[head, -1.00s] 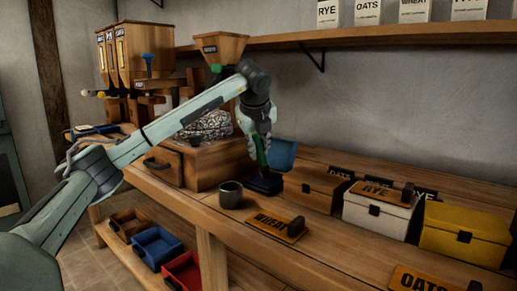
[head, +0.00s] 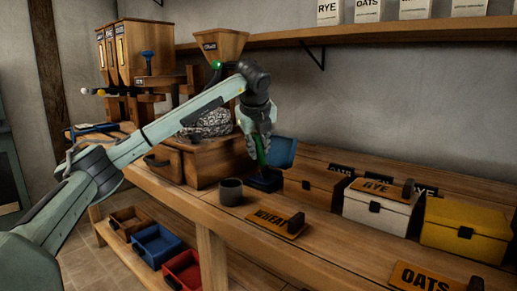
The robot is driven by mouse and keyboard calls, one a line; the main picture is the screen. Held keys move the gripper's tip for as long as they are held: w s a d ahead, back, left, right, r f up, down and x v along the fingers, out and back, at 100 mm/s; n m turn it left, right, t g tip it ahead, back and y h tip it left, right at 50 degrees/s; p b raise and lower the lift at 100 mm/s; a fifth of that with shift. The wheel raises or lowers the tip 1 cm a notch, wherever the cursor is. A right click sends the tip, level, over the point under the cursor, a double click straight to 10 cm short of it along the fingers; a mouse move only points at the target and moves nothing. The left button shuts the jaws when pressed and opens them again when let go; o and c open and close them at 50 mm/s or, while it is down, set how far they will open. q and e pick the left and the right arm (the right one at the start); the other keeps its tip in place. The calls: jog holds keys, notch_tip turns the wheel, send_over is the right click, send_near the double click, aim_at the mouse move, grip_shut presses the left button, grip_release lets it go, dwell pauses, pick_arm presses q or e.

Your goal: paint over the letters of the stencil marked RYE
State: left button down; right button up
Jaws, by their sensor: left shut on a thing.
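The RYE stencil (head: 376,188) is an orange-brown plate with dark letters and an upright dark grip at its right end. It lies on top of the white box (head: 379,211) on the bench. My left gripper (head: 262,143) is left of it, shut on a green-handled tool (head: 262,154), which looks like a brush. The tool points down to a dark blue open tin or pad (head: 265,180) with a raised blue lid (head: 282,152). Its lower end is hard to see, so I cannot tell if it touches the pad. My right gripper is out of view.
A WHEAT stencil (head: 276,222) lies on the bench beside a grey cup (head: 231,191). An OATS stencil (head: 426,277) lies at the front right. A brown box (head: 312,187) and a yellow box (head: 466,232) flank the white one. A shelf (head: 400,33) runs above.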

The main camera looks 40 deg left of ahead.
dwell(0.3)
pick_arm(q)
jog(key=shift+r+p, duration=1.55)
jog(key=shift+r, duration=0.65)
jog(key=shift+r+p, duration=0.4)
jog(key=shift+r, duration=0.85)
